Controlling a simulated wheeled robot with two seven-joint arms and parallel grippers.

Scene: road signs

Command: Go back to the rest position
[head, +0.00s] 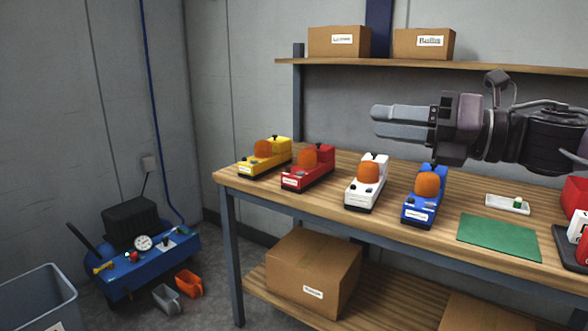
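My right gripper (386,122) comes in from the right side of the head view, above the wooden workbench (330,208). Its two grey fingers point left and show edge-on, so the gap between them is not clear. I see nothing held in them. Below it on the bench stand a white device (360,197) and a blue device (418,213), each with an orange dome. A yellow device (272,157) and a red device (318,172) stand farther left. My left gripper is not in view.
A green mat (498,238) and a small white tray (496,204) lie on the bench's right part. A shelf (480,66) with cardboard boxes (424,44) runs behind my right gripper. A blue compressor (150,262) and a grey bin (30,293) stand on the floor at left.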

